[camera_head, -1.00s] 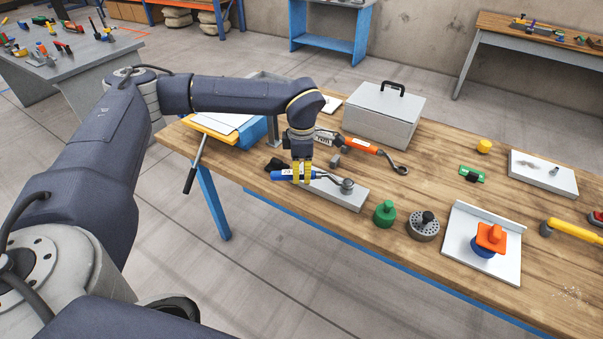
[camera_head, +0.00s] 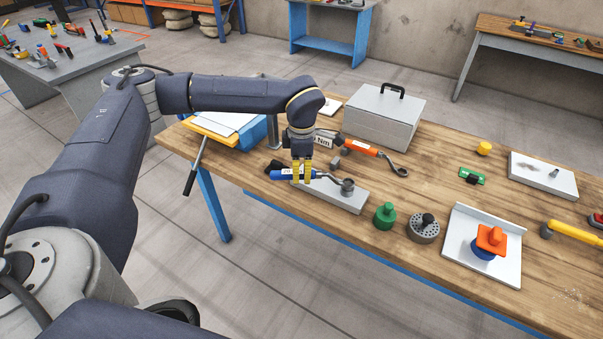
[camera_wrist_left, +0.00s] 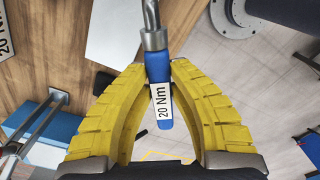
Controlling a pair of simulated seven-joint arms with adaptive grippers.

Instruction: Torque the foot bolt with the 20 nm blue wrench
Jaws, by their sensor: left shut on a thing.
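The blue wrench (camera_head: 283,174) lies across the yellow fingers of my left gripper (camera_head: 302,178), which is shut on its handle. In the left wrist view the blue handle (camera_wrist_left: 160,74) with a "20 Nm" label sits between both fingers (camera_wrist_left: 161,100), and its metal shank runs out at the top. In the head view the wrench's ring end (camera_head: 347,186) is over the right part of a flat grey plate (camera_head: 345,201). The foot bolt cannot be made out apart from the ring, so I cannot tell whether the ring is seated. My right gripper is out of view.
An orange-handled wrench (camera_head: 361,148) lies just behind my gripper, with a grey toolbox (camera_head: 383,117) beyond. A green knob (camera_head: 385,215) and a round perforated part (camera_head: 423,229) stand right of the plate. A tilted rod (camera_head: 195,167) is at the table's left edge.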

